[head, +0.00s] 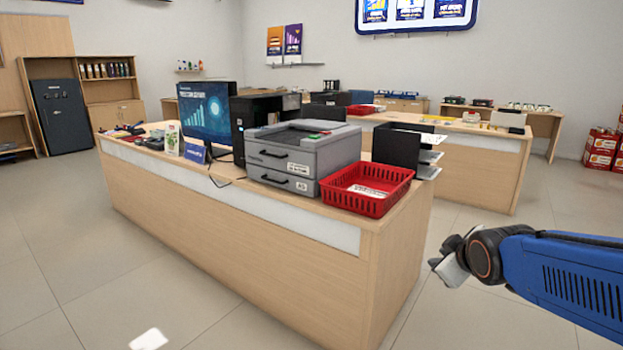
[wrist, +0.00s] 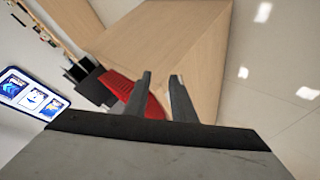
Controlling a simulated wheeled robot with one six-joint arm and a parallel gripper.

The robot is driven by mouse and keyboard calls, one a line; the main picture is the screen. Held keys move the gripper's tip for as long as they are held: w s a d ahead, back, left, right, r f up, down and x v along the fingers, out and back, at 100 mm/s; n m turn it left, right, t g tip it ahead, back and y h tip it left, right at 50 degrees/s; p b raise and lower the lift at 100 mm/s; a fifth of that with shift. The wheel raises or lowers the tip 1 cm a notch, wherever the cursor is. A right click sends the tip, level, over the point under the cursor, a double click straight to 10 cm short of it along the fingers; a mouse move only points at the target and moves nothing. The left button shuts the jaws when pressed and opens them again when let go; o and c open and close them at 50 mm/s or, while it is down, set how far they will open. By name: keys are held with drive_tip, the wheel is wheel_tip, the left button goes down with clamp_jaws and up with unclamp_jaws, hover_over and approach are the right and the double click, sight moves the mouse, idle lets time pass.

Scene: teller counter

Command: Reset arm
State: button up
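My blue arm (head: 570,275) reaches in from the right edge in the head view. Its end is folded to the right of the counter's near corner, above bare floor; the fingers are not clear there. In the wrist view my gripper (wrist: 160,92) shows two dark fingers standing apart with nothing between them. Beyond the fingers, at a distance, are the wooden counter (wrist: 170,45) and the red basket (wrist: 122,88).
The wooden counter (head: 230,235) holds a grey printer (head: 300,160), a red basket (head: 365,188), a monitor (head: 207,112) and a black file holder (head: 397,148). A second counter (head: 480,165) stands behind. Tiled floor (head: 480,325) is free around my arm.

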drive_tip(key=s+a+f+m+g, duration=0.1)
drive_tip(key=s+f+m+g, duration=0.1)
drive_tip(key=s, duration=0.9)
drive_tip(key=s+f+m+g, duration=0.3)
drive_tip(key=s+m, duration=0.2)
drive_tip(key=s, duration=0.7)
drive_tip(key=shift+a+f+m+g+y, duration=0.25)
drive_tip(key=shift+a+m+g+y, duration=0.05)
drive_tip(key=shift+a+g, duration=0.1)
drive_tip(key=shift+w, duration=0.1)
